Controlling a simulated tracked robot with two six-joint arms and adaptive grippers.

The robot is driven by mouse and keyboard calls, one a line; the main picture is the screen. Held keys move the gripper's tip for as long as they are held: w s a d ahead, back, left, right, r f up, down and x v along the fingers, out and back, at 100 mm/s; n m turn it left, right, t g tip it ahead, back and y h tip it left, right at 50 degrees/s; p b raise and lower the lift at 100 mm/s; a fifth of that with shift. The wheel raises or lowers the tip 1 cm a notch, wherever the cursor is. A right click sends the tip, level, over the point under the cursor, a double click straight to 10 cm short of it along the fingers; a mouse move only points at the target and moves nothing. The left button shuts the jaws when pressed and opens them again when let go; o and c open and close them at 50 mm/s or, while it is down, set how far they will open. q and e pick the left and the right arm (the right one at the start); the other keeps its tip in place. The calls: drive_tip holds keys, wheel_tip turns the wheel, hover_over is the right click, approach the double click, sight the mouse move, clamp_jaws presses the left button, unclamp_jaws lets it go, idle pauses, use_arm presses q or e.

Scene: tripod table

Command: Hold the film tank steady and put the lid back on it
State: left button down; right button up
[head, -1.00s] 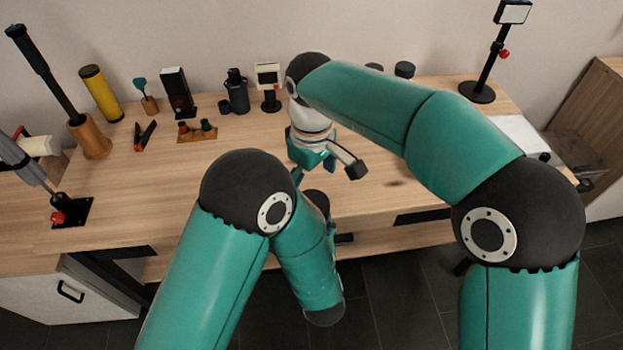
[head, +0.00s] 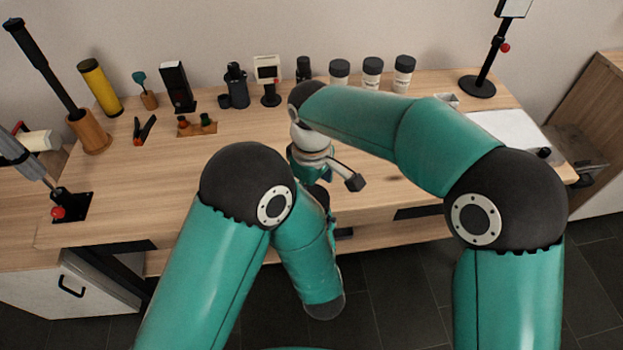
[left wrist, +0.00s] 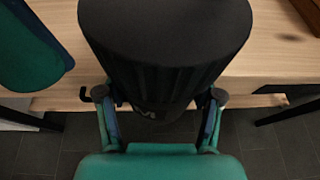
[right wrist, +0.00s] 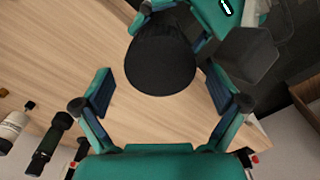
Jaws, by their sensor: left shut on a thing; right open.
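The black film tank (left wrist: 155,112) stands upright between the fingers of my left gripper (left wrist: 160,100), which is shut on it. A broad black top with ribbed sides, apparently the lid (left wrist: 165,35), sits over the tank in the left wrist view. The right wrist view shows its smooth dark top (right wrist: 160,65) just ahead of my right gripper (right wrist: 160,90). My right gripper is open and empty, with its fingers apart on either side. In the head view, my right gripper (head: 318,178) is over the table's front part. My arms largely hide the tank and left gripper there.
White jars with dark caps (head: 372,72), a dark grey bottle (head: 236,85) and other items line the back of the wooden table (head: 130,185). A stand with a red knob (head: 484,80) is at right. The table's left middle is clear.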

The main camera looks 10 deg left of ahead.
drive_tip(key=shift+f, duration=1.25)
drive_tip(key=shift+c, duration=0.3)
drive_tip(key=c, duration=1.1)
drive_tip(key=m, duration=0.5)
drive_tip(key=shift+c, duration=0.2)
drive_tip(key=m, duration=0.3)
drive_tip(key=shift+m, duration=0.3)
drive_tip(key=o, duration=1.3)
drive_tip(key=shift+c, duration=0.2)
wheel_tip(320, 180, up, 12)
